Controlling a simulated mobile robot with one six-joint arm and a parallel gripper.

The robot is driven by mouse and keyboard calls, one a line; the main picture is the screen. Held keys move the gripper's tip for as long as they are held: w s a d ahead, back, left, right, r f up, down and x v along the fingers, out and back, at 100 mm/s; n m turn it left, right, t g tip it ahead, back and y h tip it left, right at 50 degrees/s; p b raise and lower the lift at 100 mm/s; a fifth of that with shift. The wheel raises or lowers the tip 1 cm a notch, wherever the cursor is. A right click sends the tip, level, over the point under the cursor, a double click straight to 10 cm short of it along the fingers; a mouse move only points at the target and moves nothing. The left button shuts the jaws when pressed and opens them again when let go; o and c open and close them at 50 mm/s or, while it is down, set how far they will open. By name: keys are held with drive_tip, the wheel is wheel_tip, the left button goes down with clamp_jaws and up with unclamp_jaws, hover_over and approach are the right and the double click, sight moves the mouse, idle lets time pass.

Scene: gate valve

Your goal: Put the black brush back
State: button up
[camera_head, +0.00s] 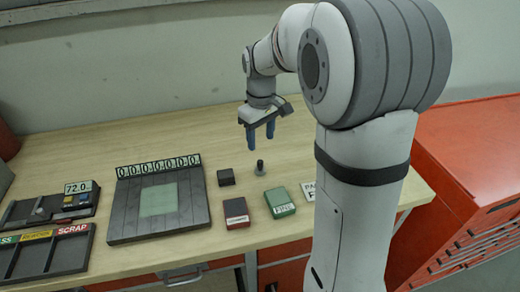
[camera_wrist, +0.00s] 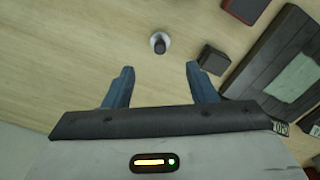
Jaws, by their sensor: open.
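My gripper (camera_head: 260,136) is open and empty, its blue fingers pointing down above the wooden table. In the wrist view, the gap between the fingertips (camera_wrist: 160,70) is clear. A small black upright piece (camera_head: 260,166) on a round pale base stands below and just in front of the gripper. It also shows in the wrist view (camera_wrist: 159,43), just beyond the fingertips and centred between them. It may be the black brush, but its bristles cannot be made out. A small black block (camera_head: 226,177) lies to its left, also in the wrist view (camera_wrist: 214,59).
A dark plate with a counter (camera_head: 125,210), a display unit (camera_head: 76,200) and a sorting tray (camera_head: 45,258) are left. The table's back is clear.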

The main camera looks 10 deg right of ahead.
drive_tip(key=s+r+m+t, duration=0.2)
drive_tip(key=s+m, duration=0.3)
drive_tip(key=s, duration=1.6)
drive_tip(key=shift+s+a+m+t, duration=0.15)
drive_tip(key=shift+m+t, duration=0.25)
drive_tip(key=shift+t, duration=0.2)
drive_tip(key=shift+r, duration=0.1)
